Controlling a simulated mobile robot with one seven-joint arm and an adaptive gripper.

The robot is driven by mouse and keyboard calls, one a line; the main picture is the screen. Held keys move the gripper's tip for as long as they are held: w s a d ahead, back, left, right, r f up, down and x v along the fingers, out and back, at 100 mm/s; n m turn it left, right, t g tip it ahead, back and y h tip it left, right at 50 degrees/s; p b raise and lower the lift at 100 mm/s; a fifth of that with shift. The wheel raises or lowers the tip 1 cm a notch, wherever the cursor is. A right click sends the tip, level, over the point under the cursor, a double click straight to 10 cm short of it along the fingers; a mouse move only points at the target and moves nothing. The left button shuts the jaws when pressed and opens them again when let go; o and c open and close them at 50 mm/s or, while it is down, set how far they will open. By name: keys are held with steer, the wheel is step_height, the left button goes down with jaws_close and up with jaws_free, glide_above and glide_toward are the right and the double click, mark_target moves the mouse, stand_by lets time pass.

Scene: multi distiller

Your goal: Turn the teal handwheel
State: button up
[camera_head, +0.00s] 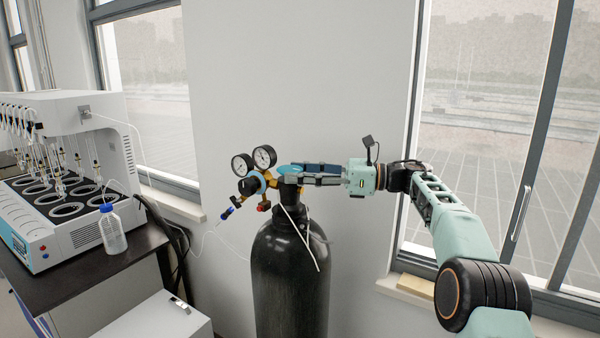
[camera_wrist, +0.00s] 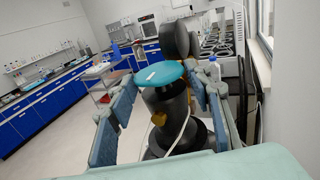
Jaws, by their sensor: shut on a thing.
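The teal handwheel (camera_wrist: 160,74) sits on top of the valve of a black gas cylinder (camera_head: 290,275). In the head view only a small part of the handwheel (camera_head: 284,169) shows, at the fingertips. My gripper (camera_head: 297,174) reaches in from the right, level with the handwheel. A white mark lies on the wheel's top face. The exact finger contact is partly hidden.
Two pressure gauges (camera_head: 253,160) and a regulator stand left of the valve. A white tube hangs down the cylinder. A dark bench (camera_head: 90,262) at left carries a distiller (camera_head: 62,170) and a bottle (camera_head: 112,230). Wall and windows are close behind.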

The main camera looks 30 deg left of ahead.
steer(key=o, duration=1)
steer(key=v, duration=1.2)
steer(key=shift+a+r, duration=0.1)
